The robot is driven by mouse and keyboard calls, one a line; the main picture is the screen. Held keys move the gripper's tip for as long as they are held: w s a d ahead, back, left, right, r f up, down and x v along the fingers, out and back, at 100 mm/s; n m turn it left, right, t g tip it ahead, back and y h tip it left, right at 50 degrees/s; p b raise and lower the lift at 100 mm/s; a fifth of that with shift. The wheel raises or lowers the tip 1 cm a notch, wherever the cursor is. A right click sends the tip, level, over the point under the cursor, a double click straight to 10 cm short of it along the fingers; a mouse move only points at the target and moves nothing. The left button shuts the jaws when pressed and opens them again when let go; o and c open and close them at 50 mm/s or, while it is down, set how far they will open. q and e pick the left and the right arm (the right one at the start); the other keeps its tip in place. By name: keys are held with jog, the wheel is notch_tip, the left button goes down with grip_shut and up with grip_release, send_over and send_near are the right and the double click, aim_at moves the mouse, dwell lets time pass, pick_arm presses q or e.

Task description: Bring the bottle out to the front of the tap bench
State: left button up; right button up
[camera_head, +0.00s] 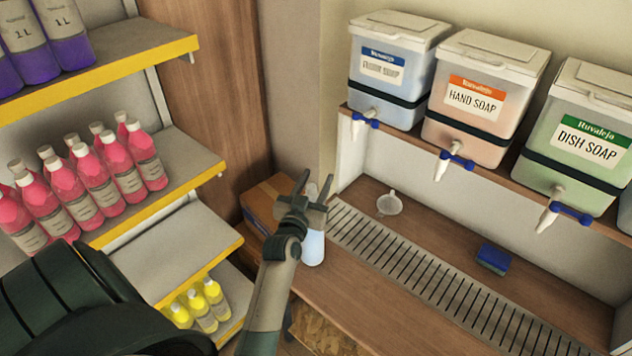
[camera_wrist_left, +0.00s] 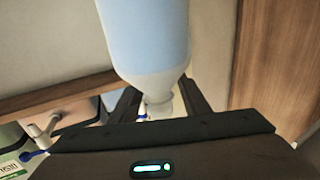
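The bottle (camera_head: 313,247) is translucent with light blue liquid and stands upright at the left end of the wooden tap bench (camera_head: 365,318). My left gripper (camera_head: 314,190) is over the bottle's top, its two fingers apart on either side of the neck. In the left wrist view the bottle (camera_wrist_left: 148,40) appears upside down, its narrow neck between the open fingers of my left gripper (camera_wrist_left: 158,98). A gap shows beside the neck, and the bottle's body hides part of the fingertips. My right gripper is not in view.
A slotted metal drip grate (camera_head: 430,280) runs along the bench, with a white funnel (camera_head: 389,204) and a blue sponge (camera_head: 493,259) near it. Soap drums with taps (camera_head: 466,100) stand on a shelf above. A cardboard box (camera_head: 268,203) is behind; shelves of pink bottles (camera_head: 100,180) stand left.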

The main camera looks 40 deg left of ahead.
pick_arm(q)
jog(key=shift+s+d+f, duration=0.15)
jog(key=shift+s+d, duration=0.05)
jog(key=shift+s, duration=0.35)
jog(key=p+v, duration=0.4)
jog(key=v, duration=1.2)
jog(key=shift+s, duration=0.15)
